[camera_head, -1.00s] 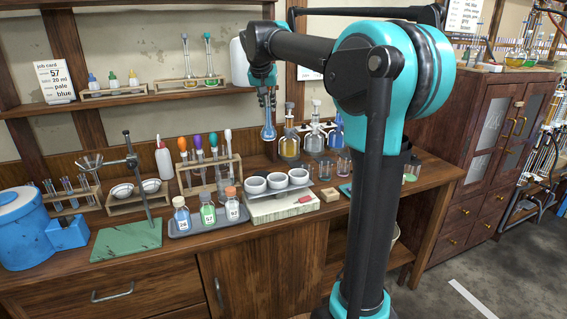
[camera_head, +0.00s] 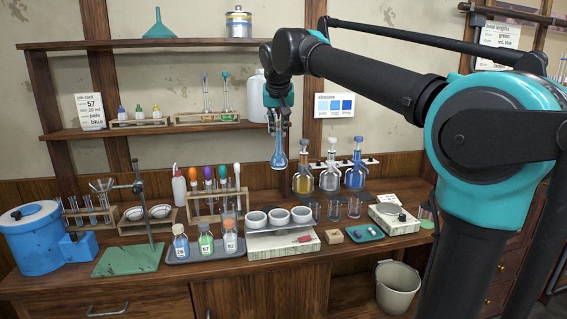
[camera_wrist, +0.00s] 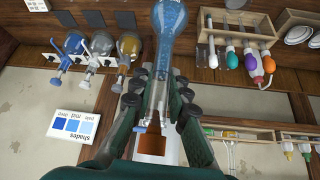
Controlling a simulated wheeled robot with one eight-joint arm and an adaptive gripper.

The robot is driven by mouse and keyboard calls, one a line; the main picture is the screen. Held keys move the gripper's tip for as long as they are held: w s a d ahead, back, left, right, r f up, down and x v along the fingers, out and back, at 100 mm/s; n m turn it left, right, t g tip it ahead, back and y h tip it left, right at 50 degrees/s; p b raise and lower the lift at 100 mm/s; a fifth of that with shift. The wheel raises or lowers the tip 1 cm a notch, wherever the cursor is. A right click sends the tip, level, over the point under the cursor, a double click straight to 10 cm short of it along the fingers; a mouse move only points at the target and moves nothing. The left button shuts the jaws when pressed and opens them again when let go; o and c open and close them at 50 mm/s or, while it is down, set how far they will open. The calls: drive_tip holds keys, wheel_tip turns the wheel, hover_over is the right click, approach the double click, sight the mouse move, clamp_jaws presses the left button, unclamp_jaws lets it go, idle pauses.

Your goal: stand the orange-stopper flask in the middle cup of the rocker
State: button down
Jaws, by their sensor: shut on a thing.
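The flask (camera_head: 278,158) hangs upright in my gripper (camera_head: 279,122), with blue liquid in its round bulb. In the wrist view my gripper (camera_wrist: 157,92) is shut around the neck of the flask (camera_wrist: 168,22), and the orange-brown stopper (camera_wrist: 152,140) shows on the near side of the fingers. The rocker (camera_head: 284,243) stands on the bench, a pale box with three white cups in a row. Its middle cup (camera_head: 279,217) appears below the flask in the head view, with a clear gap. I cannot tell their exact depth offset. The cup's inside looks empty.
A grey tray (camera_head: 178,259) with three small labelled bottles is left of the rocker. A test-tube rack (camera_head: 213,211) stands behind it. Several dispenser bottles (camera_head: 330,178) are at the back right. Beakers (camera_head: 334,210) and a small wooden block (camera_head: 330,236) are to the right.

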wheel_tip(320, 180, down, 20)
drive_tip(key=shift+r, duration=0.15)
idle(0.8)
drive_tip(key=c, duration=1.5)
unclamp_jaws()
